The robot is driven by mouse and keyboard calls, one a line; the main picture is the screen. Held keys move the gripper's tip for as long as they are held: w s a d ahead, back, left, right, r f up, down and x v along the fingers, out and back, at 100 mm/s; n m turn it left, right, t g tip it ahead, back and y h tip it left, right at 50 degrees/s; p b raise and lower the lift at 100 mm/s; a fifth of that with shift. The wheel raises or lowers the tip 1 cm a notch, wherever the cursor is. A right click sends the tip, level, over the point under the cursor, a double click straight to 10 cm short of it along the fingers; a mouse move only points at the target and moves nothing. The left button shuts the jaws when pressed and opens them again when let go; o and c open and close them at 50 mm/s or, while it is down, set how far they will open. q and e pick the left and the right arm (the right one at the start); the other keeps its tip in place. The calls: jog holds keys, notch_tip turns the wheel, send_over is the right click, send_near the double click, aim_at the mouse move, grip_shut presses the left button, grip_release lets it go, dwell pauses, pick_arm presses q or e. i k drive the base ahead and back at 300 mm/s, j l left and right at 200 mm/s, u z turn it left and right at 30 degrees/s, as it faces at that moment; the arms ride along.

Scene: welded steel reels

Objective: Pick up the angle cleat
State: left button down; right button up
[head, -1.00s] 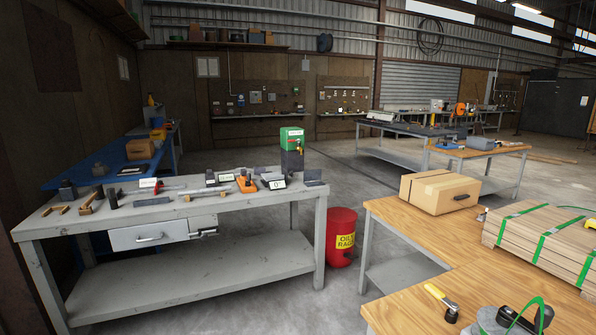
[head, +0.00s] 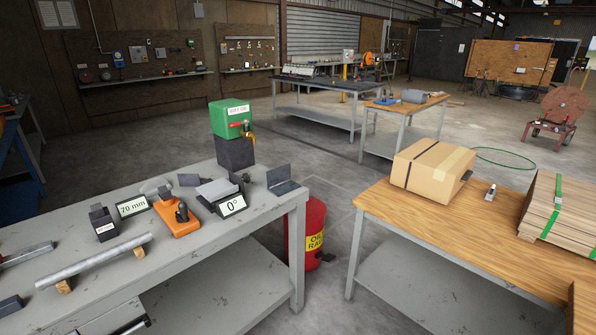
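A dark grey L-shaped piece (head: 283,182), which looks like the angle cleat, sits at the right end of the grey steel bench (head: 262,222). One leg lies on the top and the other stands up behind it. It is beside a display reading 0° (head: 232,205). A smaller dark plate (head: 190,180) lies farther left; I cannot tell what it is. Neither of my grippers is in view.
An orange fixture (head: 178,219), a 70 mm display (head: 132,206) and a bar on wooden blocks (head: 93,262) share the bench. A green dispenser (head: 231,118) stands behind. A red bin (head: 307,234) fills part of the gap before the wooden table (head: 440,235).

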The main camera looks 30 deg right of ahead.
aim_at(278, 179)
jog(key=i+l+u, duration=0.2)
jog(key=i, duration=0.2)
jog(key=i+l+u, duration=0.2)
jog(key=i, duration=0.2)
jog(key=l+u, duration=0.15)
jog(key=u, duration=1.1)
jog(key=l+u, duration=0.2)
jog(key=u, duration=1)
jog(key=l+u, duration=0.2)
jog(key=u, duration=1.05)
jog(key=k+u, duration=0.15)
jog(key=u, duration=1.1)
jog(key=k+j+u, duration=0.1)
jog(key=u, duration=1.1)
jog(key=j+u, duration=0.1)
jog(key=u, duration=1.15)
jog(key=j+u, duration=0.25)
jog(key=u, duration=1)
jog(key=j+u, duration=0.15)
jog(key=u, duration=1.05)
jog(key=i+l, duration=0.05)
